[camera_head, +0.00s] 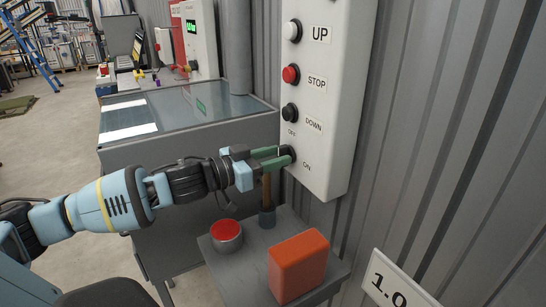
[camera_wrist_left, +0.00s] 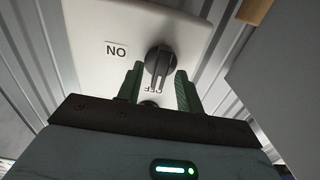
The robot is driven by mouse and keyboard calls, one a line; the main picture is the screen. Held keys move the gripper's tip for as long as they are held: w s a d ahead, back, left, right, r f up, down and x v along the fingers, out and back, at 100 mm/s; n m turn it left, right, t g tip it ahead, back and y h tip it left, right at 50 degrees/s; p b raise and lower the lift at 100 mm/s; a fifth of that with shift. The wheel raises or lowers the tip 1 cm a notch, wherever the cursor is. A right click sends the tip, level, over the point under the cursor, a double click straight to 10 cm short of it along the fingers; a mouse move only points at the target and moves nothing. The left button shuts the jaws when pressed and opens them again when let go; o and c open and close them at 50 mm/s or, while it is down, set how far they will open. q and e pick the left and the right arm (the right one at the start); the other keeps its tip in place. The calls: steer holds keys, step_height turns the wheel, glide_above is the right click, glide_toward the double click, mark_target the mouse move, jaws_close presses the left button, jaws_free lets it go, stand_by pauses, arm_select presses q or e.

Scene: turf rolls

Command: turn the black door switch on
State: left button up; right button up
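The black door switch (camera_head: 290,152) is a rotary knob low on a white control box (camera_head: 330,60), between OFF and ON labels. In the left wrist view the knob (camera_wrist_left: 158,62) has its grip bar lengthwise, one end towards the OFF label (camera_wrist_left: 154,91); the ON label (camera_wrist_left: 116,50) is off to its left. My left gripper (camera_head: 283,157) is at the knob, its green fingers partly hiding it. In the left wrist view the fingers (camera_wrist_left: 159,78) are apart, one on each side of the knob, with small gaps. My right gripper is not in view.
UP (camera_head: 292,31), STOP (camera_head: 291,74) and DOWN (camera_head: 290,112) buttons sit above the switch. Below my gripper, a small grey table (camera_head: 245,275) holds an orange block (camera_head: 298,266), a red-topped tin (camera_head: 226,235) and a wooden-handled tool (camera_head: 267,215). A grey cabinet (camera_head: 200,150) stands behind my arm.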

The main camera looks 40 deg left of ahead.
arm_select(q)
jaws_close()
